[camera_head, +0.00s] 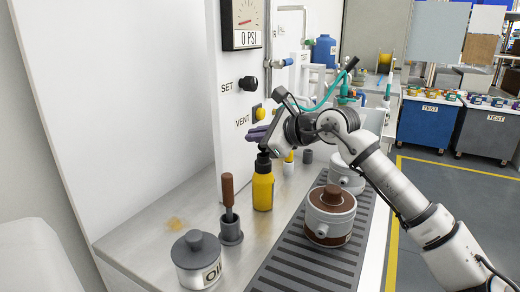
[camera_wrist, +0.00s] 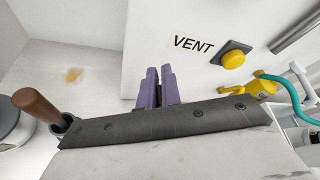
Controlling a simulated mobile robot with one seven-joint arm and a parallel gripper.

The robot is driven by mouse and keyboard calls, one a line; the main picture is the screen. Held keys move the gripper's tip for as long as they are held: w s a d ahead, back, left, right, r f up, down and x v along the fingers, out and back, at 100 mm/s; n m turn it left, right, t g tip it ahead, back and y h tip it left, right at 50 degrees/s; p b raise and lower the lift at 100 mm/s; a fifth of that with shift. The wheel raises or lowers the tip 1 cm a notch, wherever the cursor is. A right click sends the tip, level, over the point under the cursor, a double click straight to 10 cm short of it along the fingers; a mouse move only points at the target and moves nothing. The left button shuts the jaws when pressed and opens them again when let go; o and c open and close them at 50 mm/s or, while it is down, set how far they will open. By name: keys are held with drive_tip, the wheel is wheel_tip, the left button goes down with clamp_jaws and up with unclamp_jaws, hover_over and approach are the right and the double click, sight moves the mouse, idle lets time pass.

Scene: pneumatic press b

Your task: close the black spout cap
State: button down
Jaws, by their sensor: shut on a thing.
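The black spout cap (camera_head: 263,158) is on top of a yellow bottle (camera_head: 263,190) that stands upright on the metal bench in the head view. My gripper (camera_head: 255,133) is just above the cap, its purple fingers pointing left toward the white panel. In the wrist view the fingers (camera_wrist: 158,76) are close together. What lies between them is hidden, and I cannot tell whether the gripper touches the cap. The bottle and cap do not show in the wrist view.
A brown-handled tool stands in a grey holder (camera_head: 231,232) left of the bottle. A lidded oil pot (camera_head: 198,262) is nearer. A brown and white pot (camera_head: 330,216) stands on the slatted strip. The yellow VENT button (camera_wrist: 233,60) is on the panel, close to the fingers.

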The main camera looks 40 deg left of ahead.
drive_tip(key=s+f+n+t+y+b, duration=0.1)
drive_tip(key=n+b, duration=0.2)
drive_tip(key=b, duration=0.2)
drive_tip(key=s+f+n+t+y+b, duration=0.1)
drive_tip(key=f+n+b, duration=0.1)
drive_tip(key=b, duration=0.4)
drive_tip(key=s+f+n+t+y+b, duration=0.1)
drive_tip(key=n+b, duration=0.3)
drive_tip(key=b, duration=0.1)
drive_tip(key=shift+s+d+f+y+b, duration=0.2)
drive_tip(key=shift+d+f+y+b, duration=0.1)
drive_tip(key=shift+d, duration=0.1)
drive_tip(key=shift+r, duration=0.1)
drive_tip(key=c, duration=1.6)
unclamp_jaws()
wheel_tip(320, 180, up, 20)
drive_tip(key=p, duration=0.7)
drive_tip(key=shift+d, duration=0.1)
